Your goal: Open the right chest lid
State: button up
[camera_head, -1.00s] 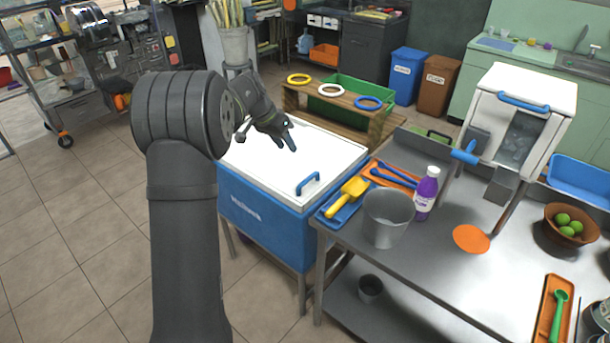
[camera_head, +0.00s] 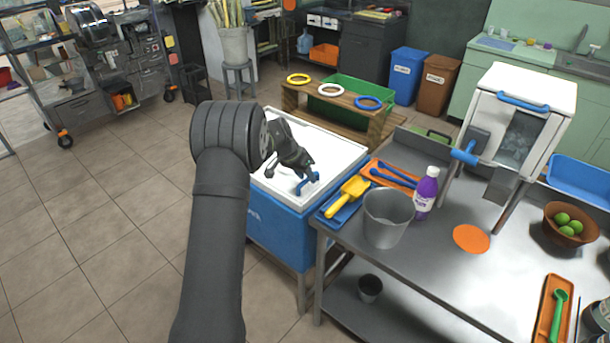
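The blue chest (camera_head: 280,232) stands left of the metal table. Its white lid (camera_head: 335,148) lies closed on top, with a blue handle (camera_head: 307,183) near the front right corner. My gripper (camera_head: 302,178) is at the handle, pointing down and to the right. The fingers overlap the handle in this view. Whether they are apart or closed around it is too small to tell. My arm hides the chest's left side and part of the lid.
The metal table (camera_head: 420,262) adjoins the chest on the right, holding a yellow scoop (camera_head: 347,197), a grey bucket (camera_head: 386,218) and a purple bottle (camera_head: 427,193). A wooden rack (camera_head: 325,108) with rings stands behind the chest. The floor at left is clear.

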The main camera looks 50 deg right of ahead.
grip_shut()
jog(key=shift+w, duration=0.1)
jog(key=w, duration=1.8)
grip_release()
jog(key=v, duration=1.7)
jog(key=shift+r, duration=0.3)
